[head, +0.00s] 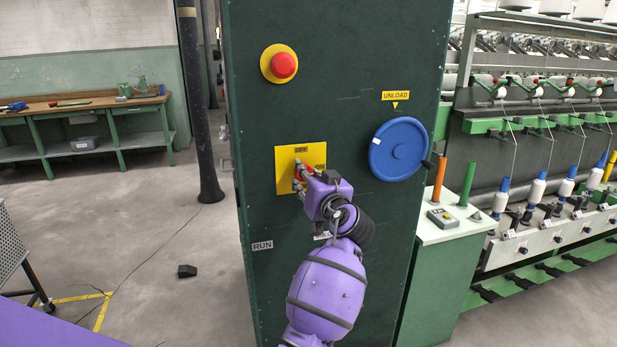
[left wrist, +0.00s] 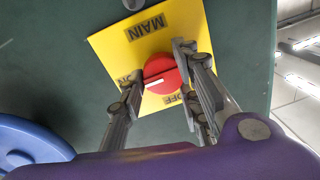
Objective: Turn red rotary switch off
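The red rotary switch (left wrist: 163,75) sits on a yellow plate (left wrist: 105,42) in the left wrist view. Its white mark points toward the ON label at the left; the OFF label (left wrist: 175,99) is below it, partly hidden. My left gripper (left wrist: 160,72) has one finger on each side of the knob, both seeming to touch it. In the head view the left gripper (head: 302,176) is at the yellow plate (head: 287,158) on the green cabinet and hides most of the switch. My right gripper is not in view.
A red mushroom button (head: 284,65) is above the plate. A blue handwheel (head: 398,150) under an UNLOAD label projects to its right. A side counter (head: 455,228) stands by the cabinet, with spinning machinery beyond. Open floor lies at the left, with a small black block (head: 187,271).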

